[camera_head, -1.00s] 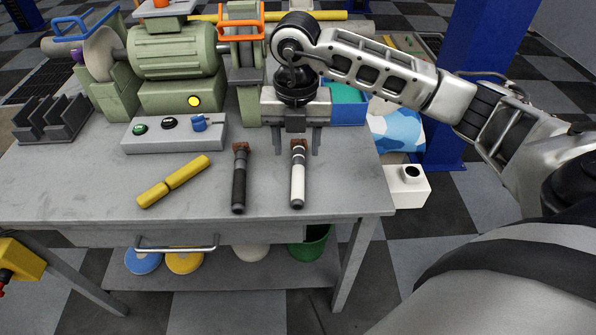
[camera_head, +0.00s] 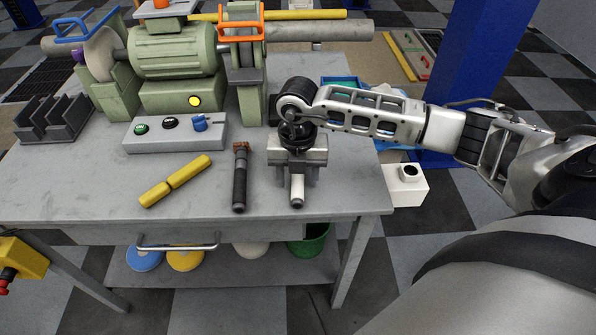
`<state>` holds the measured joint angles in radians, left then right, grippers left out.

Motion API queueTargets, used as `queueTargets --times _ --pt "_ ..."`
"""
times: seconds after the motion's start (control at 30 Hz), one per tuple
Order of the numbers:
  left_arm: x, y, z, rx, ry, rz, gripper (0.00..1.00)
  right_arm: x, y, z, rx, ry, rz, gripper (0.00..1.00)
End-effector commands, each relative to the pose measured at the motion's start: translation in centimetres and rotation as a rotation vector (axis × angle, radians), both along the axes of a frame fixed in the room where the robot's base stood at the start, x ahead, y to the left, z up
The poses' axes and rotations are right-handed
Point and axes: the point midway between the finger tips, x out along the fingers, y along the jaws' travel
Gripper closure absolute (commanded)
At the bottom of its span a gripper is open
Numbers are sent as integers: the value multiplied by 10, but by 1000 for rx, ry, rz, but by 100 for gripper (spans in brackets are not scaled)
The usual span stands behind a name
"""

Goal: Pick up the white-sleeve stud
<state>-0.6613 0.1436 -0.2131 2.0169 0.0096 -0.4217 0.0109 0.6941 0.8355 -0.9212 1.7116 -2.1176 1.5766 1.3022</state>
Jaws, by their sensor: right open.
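The white-sleeve stud (camera_head: 297,188) lies on the grey workbench (camera_head: 100,185), near its right front. Its white sleeve and dark front end show, and its rusty far end is hidden under my right gripper. My right gripper (camera_head: 297,183) is over the stud, pointing down, with its fingers open on either side of it. I cannot tell whether the fingers touch the stud. My left gripper is not in view.
A dark-sleeve stud (camera_head: 239,180) lies just left, and a yellow rod (camera_head: 174,181) farther left. Behind them stand a switch box (camera_head: 174,132) and a green grinder (camera_head: 178,65). A slotted dark rack (camera_head: 54,120) is at the far left.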

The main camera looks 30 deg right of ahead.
Motion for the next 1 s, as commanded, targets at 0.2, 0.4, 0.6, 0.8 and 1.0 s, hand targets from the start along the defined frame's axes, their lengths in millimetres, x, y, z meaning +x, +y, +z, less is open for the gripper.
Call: queueTargets --times 0.2,0.4,0.6,0.8,1.0 --pt "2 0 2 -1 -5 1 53 0 0 0 0 0 0 98" --pt "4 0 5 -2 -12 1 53 1 0 1 0 -2 0 98" --pt "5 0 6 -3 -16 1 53 1 0 6 0 -4 0 98" --pt "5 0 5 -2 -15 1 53 2 0 29 0 -6 0 98" --pt "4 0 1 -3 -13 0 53 -21 23 69 3 -8 8 98"
